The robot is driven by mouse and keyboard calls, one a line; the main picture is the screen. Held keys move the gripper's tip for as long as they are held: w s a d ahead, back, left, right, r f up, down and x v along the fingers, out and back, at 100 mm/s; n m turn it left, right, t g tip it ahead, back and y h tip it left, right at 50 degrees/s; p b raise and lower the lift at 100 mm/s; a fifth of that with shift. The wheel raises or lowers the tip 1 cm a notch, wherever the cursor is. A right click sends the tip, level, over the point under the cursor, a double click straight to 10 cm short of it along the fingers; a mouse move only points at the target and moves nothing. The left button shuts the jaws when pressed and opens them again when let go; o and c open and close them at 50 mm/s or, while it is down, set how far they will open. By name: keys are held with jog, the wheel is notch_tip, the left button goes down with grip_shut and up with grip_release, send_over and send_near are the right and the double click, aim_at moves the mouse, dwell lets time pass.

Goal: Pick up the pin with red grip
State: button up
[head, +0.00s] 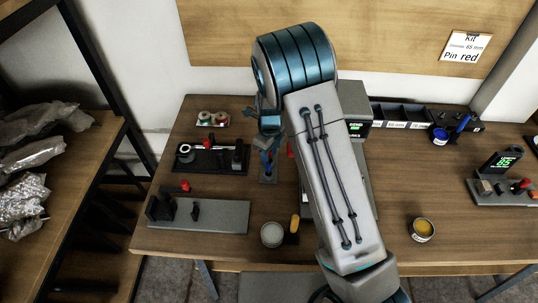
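Several red parts show, and I cannot tell for sure which is the pin with red grip. One red piece (291,149) is partly hidden beside my arm. A third red part (523,184) lies on the small stand at far right. My arm reaches over the middle of the table and hides much of it. My gripper (268,135) hangs near a small stand with blue-handled tools (267,165), left of the arm. Its fingers are too small and covered to read, and no held object is distinguishable.
The wooden table (290,255) holds a grey plate fixture (225,216), a black tray (212,160), a round pale container (272,234), a yellow-filled tin (422,229) and black bins (400,115). A wall sign (467,47) reads "Pin red". The right-middle tabletop is mostly clear.

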jog(key=shift+f, duration=0.15)
grip_shut()
